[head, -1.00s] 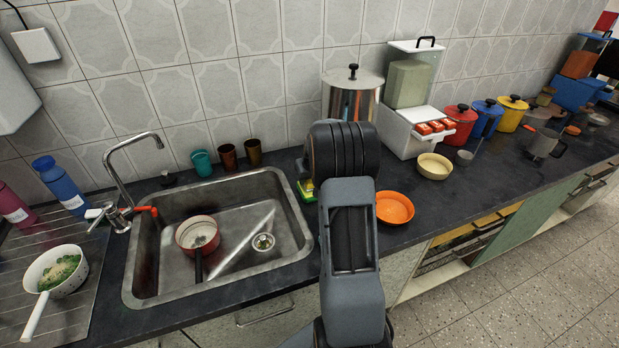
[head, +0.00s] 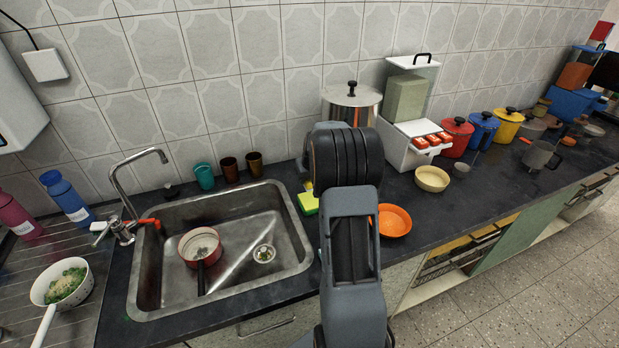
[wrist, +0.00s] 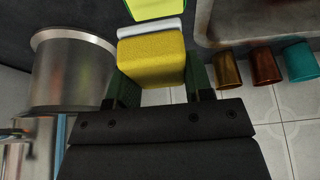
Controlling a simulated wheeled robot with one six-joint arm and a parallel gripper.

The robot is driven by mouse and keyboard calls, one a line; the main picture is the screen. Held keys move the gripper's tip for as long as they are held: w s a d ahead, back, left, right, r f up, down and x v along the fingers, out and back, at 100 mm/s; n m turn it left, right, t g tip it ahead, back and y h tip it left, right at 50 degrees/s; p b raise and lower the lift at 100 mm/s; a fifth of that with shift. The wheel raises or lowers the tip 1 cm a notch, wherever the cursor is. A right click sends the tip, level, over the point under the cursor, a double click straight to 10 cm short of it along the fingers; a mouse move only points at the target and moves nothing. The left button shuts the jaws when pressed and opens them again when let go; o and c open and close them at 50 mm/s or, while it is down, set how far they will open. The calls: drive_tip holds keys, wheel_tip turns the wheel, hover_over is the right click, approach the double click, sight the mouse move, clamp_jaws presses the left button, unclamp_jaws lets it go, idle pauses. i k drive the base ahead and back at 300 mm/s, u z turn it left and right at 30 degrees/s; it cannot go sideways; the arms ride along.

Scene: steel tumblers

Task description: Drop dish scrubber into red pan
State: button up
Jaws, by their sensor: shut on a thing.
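The dish scrubber (wrist: 152,62), a yellow block with a pale layer along its far side, sits between the fingers of my gripper (wrist: 160,80) in the wrist view. My gripper is shut on it. In the head view my own arm hides most of the gripper; a small yellow patch shows at the arm's left edge. The red pan (head: 201,246), pale inside with a dark handle, stands in the sink basin, left of my arm and well apart from my gripper.
A lime-yellow sponge (head: 308,203) lies on the counter by the sink's (head: 300,262) right edge. The tap (head: 132,180) rises behind the sink's left side. Several cups (head: 229,170) stand behind it. A steel pot (head: 352,105) and orange bowl (head: 394,220) are near my arm.

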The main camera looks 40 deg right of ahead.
sight(208, 250)
drive_tip(key=k, duration=1)
